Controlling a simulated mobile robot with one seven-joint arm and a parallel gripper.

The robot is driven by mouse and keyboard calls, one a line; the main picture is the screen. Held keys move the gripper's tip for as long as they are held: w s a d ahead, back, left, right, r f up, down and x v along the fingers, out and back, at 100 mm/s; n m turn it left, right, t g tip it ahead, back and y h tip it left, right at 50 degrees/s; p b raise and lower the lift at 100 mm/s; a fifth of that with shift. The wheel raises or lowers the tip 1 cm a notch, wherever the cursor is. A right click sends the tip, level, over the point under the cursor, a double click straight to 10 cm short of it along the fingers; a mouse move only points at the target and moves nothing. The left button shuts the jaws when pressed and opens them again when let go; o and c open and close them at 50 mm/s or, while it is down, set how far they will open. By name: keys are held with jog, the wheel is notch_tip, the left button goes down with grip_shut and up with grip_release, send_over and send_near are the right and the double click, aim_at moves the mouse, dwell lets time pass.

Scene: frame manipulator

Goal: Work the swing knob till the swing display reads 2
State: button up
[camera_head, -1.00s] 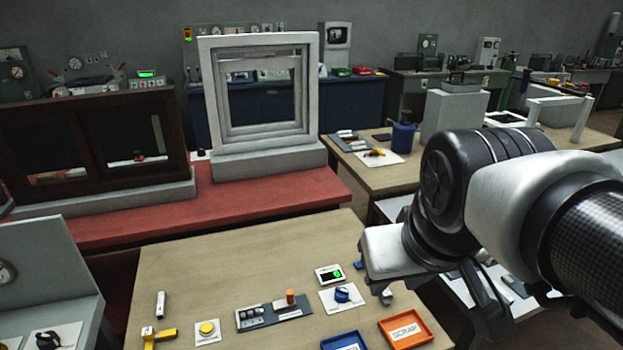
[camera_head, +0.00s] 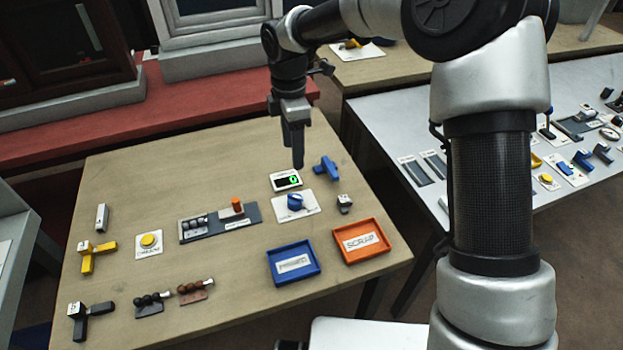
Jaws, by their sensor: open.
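A blue knob (camera_head: 296,202) sits on a white plate on the wooden table, right of centre. Just behind it is a small black display (camera_head: 287,181) in a white frame with a green digit, too small to read surely. I take this pair as the swing knob and swing display, but cannot read their labels. My gripper (camera_head: 298,162) points down above and behind the display, apart from the knob. Its jaws are seen edge-on and nothing shows between them.
Blue tray (camera_head: 280,277) and orange scrap tray (camera_head: 347,255) lie in front of the knob. A blue bracket-like piece (camera_head: 327,168) and a small grey block (camera_head: 344,203) are to its right. A grey slider panel (camera_head: 213,229) is to its left.

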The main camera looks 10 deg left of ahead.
aim_at(295, 197)
notch_tip(295, 197, down, 18)
jog(key=shift+a+r+b, duration=0.15)
jog(key=shift+r+b, duration=0.05)
jog(key=shift+b, duration=0.5)
jog(key=shift+c, duration=0.4)
jog(key=c, duration=1)
